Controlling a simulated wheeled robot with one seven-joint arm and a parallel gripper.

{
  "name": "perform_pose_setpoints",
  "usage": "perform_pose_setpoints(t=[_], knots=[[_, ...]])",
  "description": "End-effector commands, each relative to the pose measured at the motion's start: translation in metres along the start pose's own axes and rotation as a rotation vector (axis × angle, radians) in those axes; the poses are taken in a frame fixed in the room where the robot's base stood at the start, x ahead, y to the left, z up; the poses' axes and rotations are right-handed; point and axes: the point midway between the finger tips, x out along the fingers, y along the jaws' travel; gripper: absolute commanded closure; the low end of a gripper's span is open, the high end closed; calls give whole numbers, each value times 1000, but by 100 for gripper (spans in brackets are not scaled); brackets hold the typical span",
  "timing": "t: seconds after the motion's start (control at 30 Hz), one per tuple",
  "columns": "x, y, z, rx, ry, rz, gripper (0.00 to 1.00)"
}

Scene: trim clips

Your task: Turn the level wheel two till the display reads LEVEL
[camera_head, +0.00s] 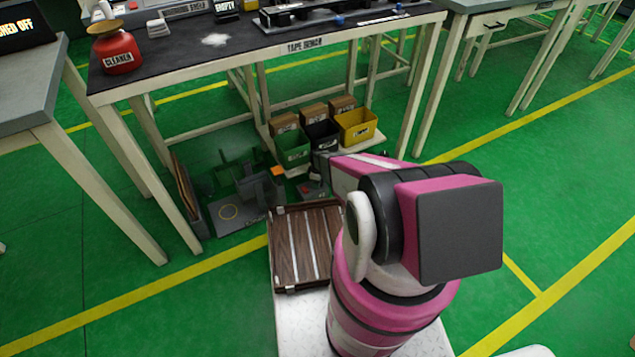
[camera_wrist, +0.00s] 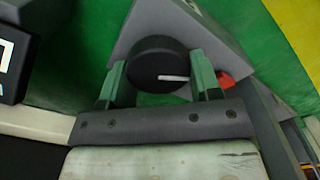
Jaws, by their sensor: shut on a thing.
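A black round wheel (camera_wrist: 155,58) with a white mark line shows in the wrist view, on a grey wedge-shaped housing (camera_wrist: 205,35). I take it for the level wheel; no number on it is readable. My gripper (camera_wrist: 160,75) has one green finger on each side of the wheel and is shut on it. The white mark points to the right, toward the right finger. A dark block with cut-off white and blue lettering (camera_wrist: 12,60) is at the left edge; I cannot tell whether it is the display. In the head view my arm hides the wheel and most of my gripper.
A red part (camera_wrist: 226,78) sits just right of the right finger. The tape bench (camera_head: 300,47) stands above the low work area. Under it are a green bin (camera_head: 293,150), a yellow bin (camera_head: 356,127) and grey fixtures (camera_head: 262,188). Green floor is free at right.

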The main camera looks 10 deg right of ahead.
Motion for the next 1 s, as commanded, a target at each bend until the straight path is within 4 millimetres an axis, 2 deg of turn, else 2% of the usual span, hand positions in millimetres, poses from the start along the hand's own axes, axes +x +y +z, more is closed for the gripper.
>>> perform_pose_setpoints(t=[0.1,0.13,0.2,0.5,0.67,0.87,1.0], knots=[[-1,0,0,1,1,1,66],[-1,0,0,2,1,1,36],[-1,0,0,2,1,1,17],[-1,0,0,2,1,0,17],[-9,0,0,2,1,1,17],[-36,-1,1,2,1,1,17],[-63,-2,1,2,1,2,17]])
